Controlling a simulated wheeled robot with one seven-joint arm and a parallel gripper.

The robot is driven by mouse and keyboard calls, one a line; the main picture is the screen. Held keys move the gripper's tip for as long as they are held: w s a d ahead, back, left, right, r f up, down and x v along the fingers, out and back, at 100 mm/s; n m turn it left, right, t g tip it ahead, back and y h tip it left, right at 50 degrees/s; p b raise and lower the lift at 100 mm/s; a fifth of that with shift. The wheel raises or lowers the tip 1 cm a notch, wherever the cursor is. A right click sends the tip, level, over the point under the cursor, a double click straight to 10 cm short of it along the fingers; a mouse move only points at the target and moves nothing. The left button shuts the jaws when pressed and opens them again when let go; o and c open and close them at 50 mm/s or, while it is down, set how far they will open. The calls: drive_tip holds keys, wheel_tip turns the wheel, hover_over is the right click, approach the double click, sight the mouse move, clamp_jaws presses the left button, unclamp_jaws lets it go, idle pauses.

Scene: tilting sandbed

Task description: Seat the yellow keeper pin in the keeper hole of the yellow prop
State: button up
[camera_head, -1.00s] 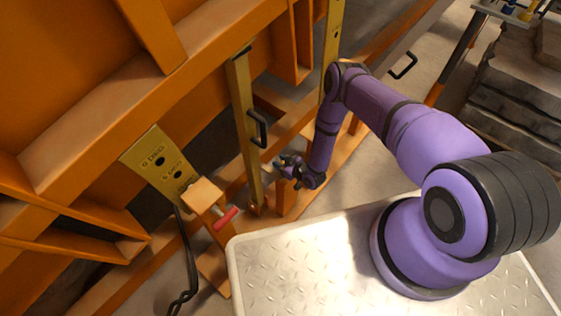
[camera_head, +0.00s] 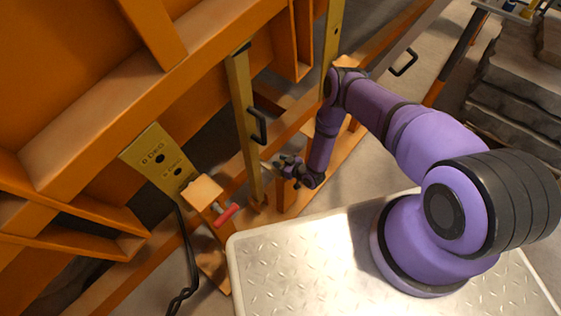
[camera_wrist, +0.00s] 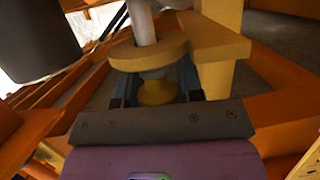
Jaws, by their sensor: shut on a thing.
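The yellow prop (camera_head: 243,120) stands upright in the head view, with a black handle on its side. My gripper (camera_head: 280,166) is close to the right of its lower part. In the wrist view my gripper (camera_wrist: 157,88) is shut on the yellow knob of the keeper pin (camera_wrist: 158,93). A pale grey shaft (camera_wrist: 142,22) shows beyond a thick yellow ring (camera_wrist: 150,52) in line with the knob. The ring meets a yellow block (camera_wrist: 220,40) on its right. I cannot tell how deep the pin sits, and the hole itself is hidden.
A yellow plate (camera_head: 155,158) with degree marks and holes is at left. Beside it are an orange block (camera_head: 203,193) and a red handle (camera_head: 228,215). Orange beams surround the gripper. A black cable (camera_head: 188,260) hangs at lower left.

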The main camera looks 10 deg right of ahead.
drive_tip(key=shift+f, duration=0.1)
drive_tip(key=o, duration=1)
drive_tip(key=shift+o, duration=0.2)
drive_tip(key=v, duration=1.1)
